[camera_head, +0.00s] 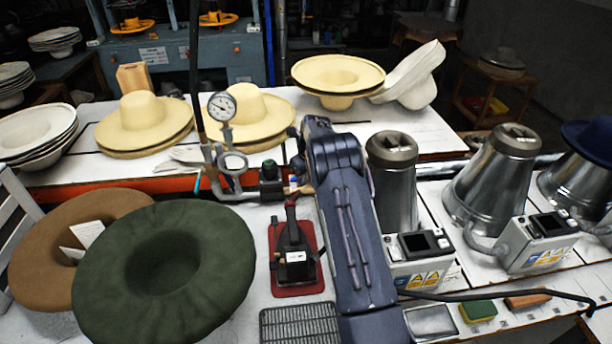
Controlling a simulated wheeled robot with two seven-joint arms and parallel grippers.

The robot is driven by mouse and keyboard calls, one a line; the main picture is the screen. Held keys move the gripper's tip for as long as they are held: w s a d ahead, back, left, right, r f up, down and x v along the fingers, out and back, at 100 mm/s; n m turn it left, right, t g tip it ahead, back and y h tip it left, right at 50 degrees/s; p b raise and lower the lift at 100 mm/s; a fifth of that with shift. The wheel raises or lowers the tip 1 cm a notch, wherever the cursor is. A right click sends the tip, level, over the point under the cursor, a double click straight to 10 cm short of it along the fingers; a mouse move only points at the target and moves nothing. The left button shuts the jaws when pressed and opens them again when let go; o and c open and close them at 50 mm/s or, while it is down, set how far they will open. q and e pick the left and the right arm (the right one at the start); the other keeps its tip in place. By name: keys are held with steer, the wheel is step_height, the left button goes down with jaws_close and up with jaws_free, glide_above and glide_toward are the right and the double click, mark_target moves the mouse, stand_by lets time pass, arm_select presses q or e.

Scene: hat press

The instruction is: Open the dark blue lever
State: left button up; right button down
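My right arm reaches up through the middle of the camera_head view. Its gripper (297,187) is small and partly hidden by the arm, beside the pipe fittings at the back edge of the near table. A small blue part (293,180) shows right at the fingertips; I cannot tell whether it is the dark blue lever or whether the fingers touch it. I cannot tell if the gripper is open or shut. The grey pipe fitting (226,160) with a round pressure gauge (222,107) stands just left of it. My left gripper is not in view.
A black handled tool (292,250) on a red base stands below the gripper. A green hat (120,270) and a brown hat (40,255) lie left. Metal cones (495,180) and control boxes (540,240) stand right. Straw hats (145,118) lie on the white table behind.

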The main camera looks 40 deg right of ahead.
mark_target(295, 177)
steer(key=shift+w+a+m+p, duration=0.15)
steer(key=shift+w+p, duration=0.1)
steer(key=shift+w, duration=0.5)
steer(key=shift+w+a+m+p, duration=0.15)
steer(key=shift+w+p, duration=0.1)
steer(key=shift+w, duration=0.6)
steer(key=shift+d, duration=0.1)
